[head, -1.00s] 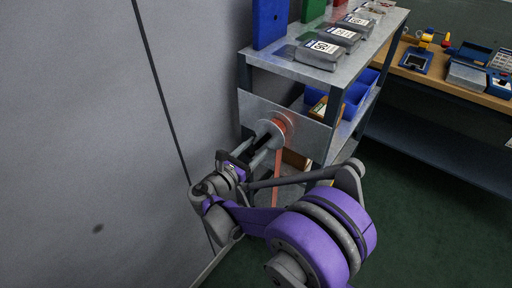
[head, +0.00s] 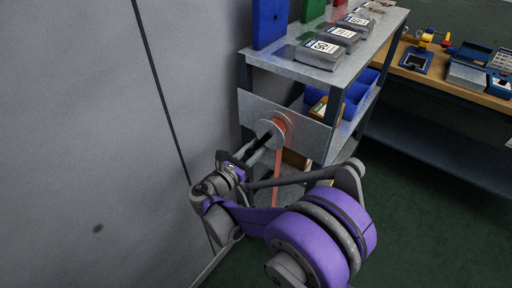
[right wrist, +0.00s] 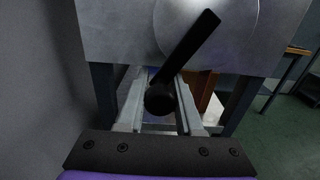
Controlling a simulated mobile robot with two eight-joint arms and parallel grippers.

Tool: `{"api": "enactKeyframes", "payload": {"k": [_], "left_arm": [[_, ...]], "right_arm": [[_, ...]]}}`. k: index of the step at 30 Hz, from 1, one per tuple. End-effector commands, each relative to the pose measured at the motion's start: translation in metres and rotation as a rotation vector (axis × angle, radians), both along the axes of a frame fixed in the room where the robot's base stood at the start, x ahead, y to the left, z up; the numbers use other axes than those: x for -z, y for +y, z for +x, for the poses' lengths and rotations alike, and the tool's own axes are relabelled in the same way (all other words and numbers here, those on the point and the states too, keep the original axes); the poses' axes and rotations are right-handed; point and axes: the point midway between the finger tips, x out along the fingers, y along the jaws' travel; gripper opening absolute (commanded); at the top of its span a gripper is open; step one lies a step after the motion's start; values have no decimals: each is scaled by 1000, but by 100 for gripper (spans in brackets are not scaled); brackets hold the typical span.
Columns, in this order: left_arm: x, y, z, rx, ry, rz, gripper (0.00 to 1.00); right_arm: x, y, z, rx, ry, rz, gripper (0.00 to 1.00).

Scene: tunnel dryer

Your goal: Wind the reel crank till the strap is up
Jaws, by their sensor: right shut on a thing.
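The reel (head: 281,125) is a pale metal disc on a grey plate at the end of the shelf unit. An orange strap (head: 277,178) hangs down from it; how far it reaches is hidden by my arm. In the right wrist view the black crank (right wrist: 190,48) slants from the disc's face down left to a round black knob (right wrist: 160,98). My right gripper (right wrist: 160,108) is shut on this knob, one finger on each side. In the head view the gripper (head: 258,153) is in front of the reel, to its lower left. My left gripper is out of view.
The grey plate (head: 312,136) is fixed to the shelf unit (head: 318,78), which carries grey labelled packs (head: 318,54) and blue bins. A pale wall (head: 80,140) stands close on the left. Green floor (head: 430,220) lies open on the right, before a workbench (head: 465,85).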

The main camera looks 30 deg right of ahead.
Motion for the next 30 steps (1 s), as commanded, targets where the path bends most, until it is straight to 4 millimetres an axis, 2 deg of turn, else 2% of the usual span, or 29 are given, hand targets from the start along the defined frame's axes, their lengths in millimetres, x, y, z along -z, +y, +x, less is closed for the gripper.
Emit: {"api": "enactKeyframes", "payload": {"k": [30], "left_arm": [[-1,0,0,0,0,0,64]], "right_arm": [[-3,2,4,-5,-29,6,0]]}}
